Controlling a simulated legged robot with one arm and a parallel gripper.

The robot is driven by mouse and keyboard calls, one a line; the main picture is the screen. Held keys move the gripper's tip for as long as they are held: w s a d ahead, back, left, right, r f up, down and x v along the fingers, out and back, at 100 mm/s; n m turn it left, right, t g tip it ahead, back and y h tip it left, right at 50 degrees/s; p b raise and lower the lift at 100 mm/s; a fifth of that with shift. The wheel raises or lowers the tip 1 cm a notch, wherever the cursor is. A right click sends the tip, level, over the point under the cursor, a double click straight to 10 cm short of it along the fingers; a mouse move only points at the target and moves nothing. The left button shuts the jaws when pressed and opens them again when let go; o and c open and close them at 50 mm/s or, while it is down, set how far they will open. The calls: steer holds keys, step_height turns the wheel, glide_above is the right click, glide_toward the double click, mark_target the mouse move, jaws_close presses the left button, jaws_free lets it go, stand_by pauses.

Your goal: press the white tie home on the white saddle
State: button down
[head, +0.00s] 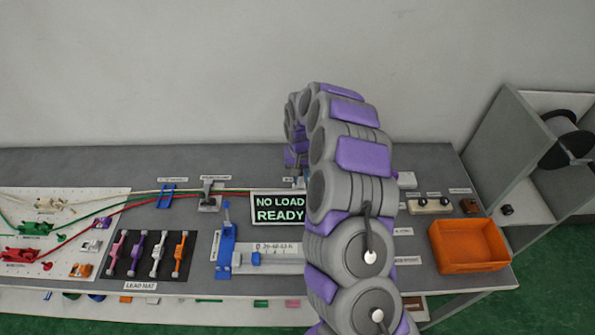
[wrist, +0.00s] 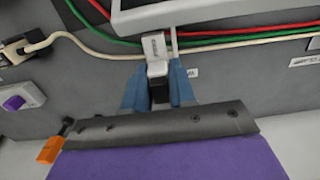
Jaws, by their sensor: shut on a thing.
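In the wrist view my gripper (wrist: 159,82) has its two blue fingers shut on a small white piece (wrist: 157,68), which looks like the white tie. A white block with small lettering, which looks like part of the white saddle (wrist: 154,44), is directly beyond the fingertips. The piece in the fingers appears to touch it or lie very close; I cannot tell whether it is seated. A thin pale upright strip stands just right of the block, by the cables. In the head view my arm covers most of the gripper and saddle area.
Red, green and cream cables (wrist: 240,35) run past the block. A display reading "NO LOAD READY" (head: 279,208) stands left of my arm. A blue lever fixture (head: 226,245), a dark lead mat (head: 149,255) and an orange bin (head: 468,246) share the bench.

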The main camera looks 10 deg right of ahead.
mark_target(300, 180)
steer(key=shift+d, duration=0.25)
steer(key=shift+a, duration=0.65)
steer(key=shift+s+d+f, duration=0.1)
steer(key=shift+d+f, duration=0.15)
steer(key=shift+f, duration=0.5)
steer(key=shift+d+f, duration=0.2)
steer(key=shift+f, duration=0.5)
steer(key=shift+a, duration=0.5)
steer(key=shift+d+p, duration=0.35)
steer(key=shift+d, duration=0.25)
steer(key=shift+a, duration=0.3)
steer(key=shift+f, duration=1.05)
steer(key=shift+f, duration=0.35)
